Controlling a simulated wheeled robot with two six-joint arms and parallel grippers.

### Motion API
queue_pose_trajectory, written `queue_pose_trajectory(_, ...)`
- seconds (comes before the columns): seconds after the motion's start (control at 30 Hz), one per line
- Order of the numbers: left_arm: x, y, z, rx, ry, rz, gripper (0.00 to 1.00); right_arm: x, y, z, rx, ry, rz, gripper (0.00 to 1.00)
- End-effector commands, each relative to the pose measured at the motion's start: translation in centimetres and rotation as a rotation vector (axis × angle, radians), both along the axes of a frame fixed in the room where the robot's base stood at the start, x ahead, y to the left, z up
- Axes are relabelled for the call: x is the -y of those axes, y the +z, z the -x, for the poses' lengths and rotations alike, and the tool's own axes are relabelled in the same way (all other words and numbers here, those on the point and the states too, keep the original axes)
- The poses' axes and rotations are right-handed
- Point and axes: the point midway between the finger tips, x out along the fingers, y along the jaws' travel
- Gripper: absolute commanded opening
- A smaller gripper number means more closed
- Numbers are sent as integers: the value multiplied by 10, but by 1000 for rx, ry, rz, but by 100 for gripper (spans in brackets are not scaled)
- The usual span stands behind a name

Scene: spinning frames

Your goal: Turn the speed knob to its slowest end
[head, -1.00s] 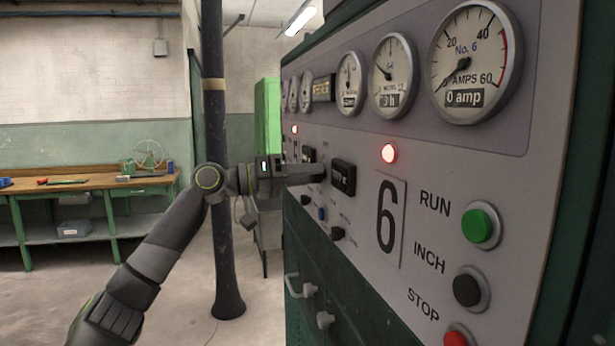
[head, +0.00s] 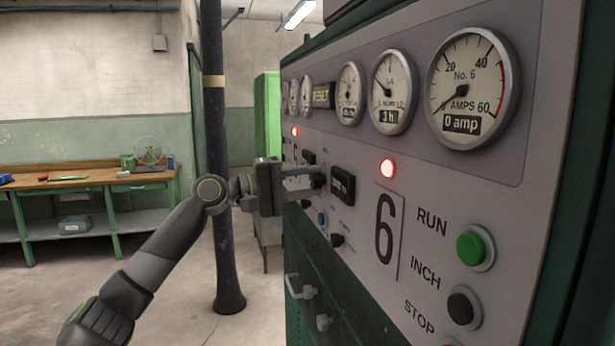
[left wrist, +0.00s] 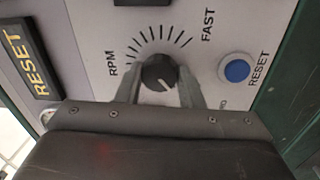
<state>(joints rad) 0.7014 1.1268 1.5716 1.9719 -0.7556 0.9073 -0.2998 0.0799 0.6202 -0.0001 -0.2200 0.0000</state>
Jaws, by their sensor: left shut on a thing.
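My left gripper (left wrist: 160,88) is shut on the knob, one finger on each side. In the head view my left gripper (head: 308,181) reaches the panel from the left. The gripper body hides the area below the knob. My right gripper is not in view.
A blue RESET button (left wrist: 237,70) sits close to the right finger. A dark display box (head: 342,186) juts out just right of the fingertips. A lit red lamp (head: 387,168) and the green RUN button (head: 471,247) are farther right. A dark post (head: 226,250) stands behind my arm.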

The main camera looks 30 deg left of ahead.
Motion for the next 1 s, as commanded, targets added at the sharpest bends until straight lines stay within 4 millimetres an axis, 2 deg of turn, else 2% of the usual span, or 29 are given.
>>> queue_pose_trajectory(0.3, -1, 2, 0, -56, 3, 73, 11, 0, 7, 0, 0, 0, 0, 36)
queue_pose_trajectory(0.77, -1, 2, 0, -63, 3, 82, 11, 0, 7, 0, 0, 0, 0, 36)
queue_pose_trajectory(0.8, -1, 2, 0, -63, 3, 82, 38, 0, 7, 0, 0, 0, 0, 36)
queue_pose_trajectory(0.93, 0, 1, 0, -64, 2, 80, 55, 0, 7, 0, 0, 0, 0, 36)
queue_pose_trajectory(1.0, 0, 1, 0, -64, 2, 80, 55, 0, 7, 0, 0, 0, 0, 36)
